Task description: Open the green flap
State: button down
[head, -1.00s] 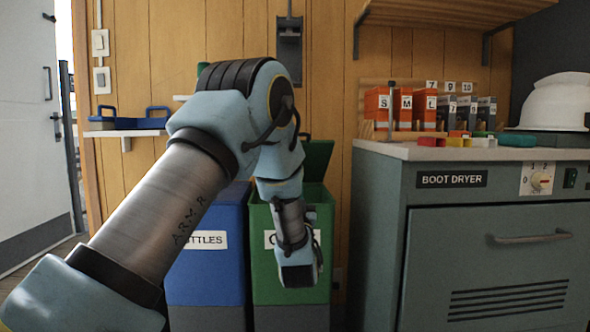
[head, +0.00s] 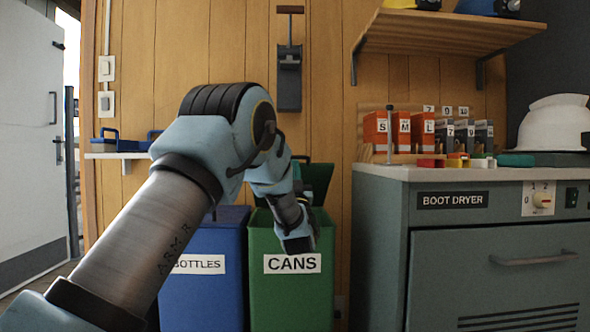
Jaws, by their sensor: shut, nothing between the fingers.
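The green bin (head: 290,292) labelled CANS stands on the floor against the wooden wall. Its dark green flap (head: 319,180) stands raised at the back of the bin's top, partly hidden by my arm. My gripper (head: 299,244) hangs at the bin's front upper part, just above the CANS label. It is shut and holds nothing; its fingertips are hard to make out. I cannot tell whether it touches the bin. The inside of the bin is hidden.
A blue bin (head: 205,288) labelled BOTTLES stands close on the left, partly behind my arm. The grey boot dryer (head: 480,250) stands to the right, with small boxes and a white helmet (head: 552,125) on top. A wall shelf (head: 440,32) is above.

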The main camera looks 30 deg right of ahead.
jog(key=shift+w+d+r, duration=0.15)
jog(key=shift+w+r, duration=0.15)
